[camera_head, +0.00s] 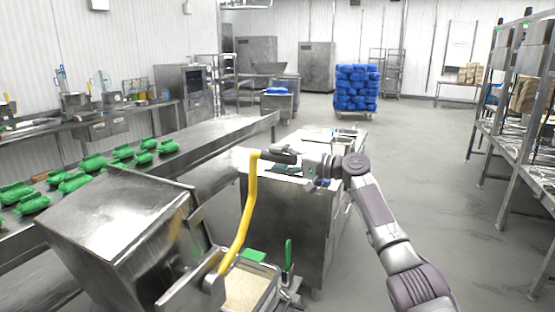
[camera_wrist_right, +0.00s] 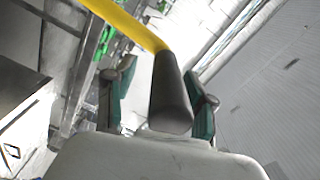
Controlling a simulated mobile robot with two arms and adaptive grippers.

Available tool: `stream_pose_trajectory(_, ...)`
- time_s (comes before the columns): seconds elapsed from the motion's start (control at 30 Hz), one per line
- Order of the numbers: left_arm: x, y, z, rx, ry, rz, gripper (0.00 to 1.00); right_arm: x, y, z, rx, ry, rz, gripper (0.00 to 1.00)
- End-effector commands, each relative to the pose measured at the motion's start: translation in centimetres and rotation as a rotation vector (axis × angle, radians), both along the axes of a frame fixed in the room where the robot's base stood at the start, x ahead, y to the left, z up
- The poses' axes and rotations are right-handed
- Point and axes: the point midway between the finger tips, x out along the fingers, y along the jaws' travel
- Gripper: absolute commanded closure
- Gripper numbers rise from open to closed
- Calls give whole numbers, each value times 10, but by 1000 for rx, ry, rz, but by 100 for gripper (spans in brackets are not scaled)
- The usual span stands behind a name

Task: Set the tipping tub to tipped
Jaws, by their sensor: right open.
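The tipping tub (camera_head: 112,215) is a large steel box at the lower left in the head view, and it looks tilted. A yellow lever (camera_head: 247,215) rises from a bracket on its right side and bends at the top into a dark grip (camera_head: 276,157). My right gripper (camera_head: 308,166) is at the free end of this grip. In the right wrist view, the dark grip (camera_wrist_right: 168,98) lies between the two green-padded fingers of my open right gripper (camera_wrist_right: 160,75); contact cannot be told. The yellow lever (camera_wrist_right: 125,22) runs to the upper left there. My left gripper is out of view.
A tray of pale grains (camera_head: 243,292) sits below the lever, with a green-handled tool (camera_head: 289,256) beside it. A steel cabinet (camera_head: 292,225) stands under my right gripper. Green packs (camera_head: 70,183) lie on a conveyor (camera_head: 215,133) at left.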

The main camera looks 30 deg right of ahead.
Motion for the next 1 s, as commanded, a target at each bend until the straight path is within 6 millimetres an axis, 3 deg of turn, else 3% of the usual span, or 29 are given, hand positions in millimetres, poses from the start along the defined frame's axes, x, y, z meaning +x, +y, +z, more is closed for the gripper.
stream_pose_trajectory(0.5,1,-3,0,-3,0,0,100,-77,-62,-2,-2,4,-3,45)
stream_pose_trajectory(0.7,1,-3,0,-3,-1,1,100,-88,-71,-2,0,3,-3,45)
stream_pose_trajectory(1.0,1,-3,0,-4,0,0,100,-89,-72,-1,1,2,-2,45)
